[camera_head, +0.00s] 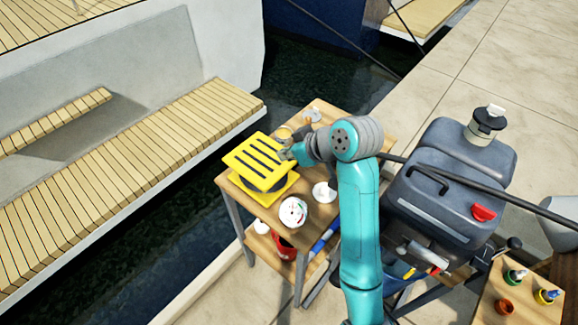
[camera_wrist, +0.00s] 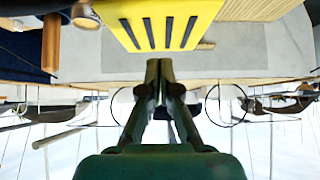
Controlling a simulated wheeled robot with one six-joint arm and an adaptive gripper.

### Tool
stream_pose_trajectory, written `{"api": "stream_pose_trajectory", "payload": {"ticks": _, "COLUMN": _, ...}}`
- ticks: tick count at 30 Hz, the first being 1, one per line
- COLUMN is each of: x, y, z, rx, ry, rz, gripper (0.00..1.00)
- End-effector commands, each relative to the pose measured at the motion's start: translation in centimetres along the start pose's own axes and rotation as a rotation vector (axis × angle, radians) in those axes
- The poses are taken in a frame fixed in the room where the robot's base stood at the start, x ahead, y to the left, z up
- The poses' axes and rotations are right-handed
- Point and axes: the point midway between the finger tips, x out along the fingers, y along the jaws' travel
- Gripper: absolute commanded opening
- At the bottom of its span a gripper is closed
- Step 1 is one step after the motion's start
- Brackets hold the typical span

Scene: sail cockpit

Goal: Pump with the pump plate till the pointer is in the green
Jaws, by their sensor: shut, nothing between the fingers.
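The yellow pump plate (camera_head: 258,159) with dark slots lies tilted over a yellow base (camera_head: 264,192) on the small wooden table. A dark round body shows between plate and base. The round white gauge (camera_head: 293,212) with red and green marks stands in front of the pump; its pointer is too small to read. My gripper (camera_head: 287,155) is at the plate's right edge. In the wrist view my gripper (camera_wrist: 158,65) has its fingers together, with nothing between them, close to the edge of the plate (camera_wrist: 165,22). I cannot tell whether they touch.
The wooden table (camera_head: 322,217) also bears a white round item (camera_head: 324,192) and small things at the back. A red bucket (camera_head: 284,246) is on its lower shelf. A dark grey case (camera_head: 440,200) stands at the right. Water and a slatted bench (camera_head: 130,165) lie left.

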Motion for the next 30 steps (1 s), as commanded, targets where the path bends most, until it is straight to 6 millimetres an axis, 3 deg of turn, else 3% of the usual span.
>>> {"api": "stream_pose_trajectory", "payload": {"ticks": 5, "x": -0.2, "y": 0.0, "z": -0.3, "rx": -0.001, "ry": 0.001, "rz": 0.000, "gripper": 0.00}}
{"api": "stream_pose_trajectory", "payload": {"ticks": 15, "x": -2.4, "y": 0.2, "z": -4.7, "rx": 0.001, "ry": -0.005, "rz": -0.002, "gripper": 0.00}}
{"api": "stream_pose_trajectory", "payload": {"ticks": 26, "x": -2.5, "y": 0.1, "z": -4.8, "rx": 0.003, "ry": -0.008, "rz": -0.003, "gripper": 0.00}}
{"api": "stream_pose_trajectory", "payload": {"ticks": 30, "x": -1.7, "y": 0.1, "z": -4.8, "rx": 0.003, "ry": -0.009, "rz": -0.005, "gripper": 0.00}}
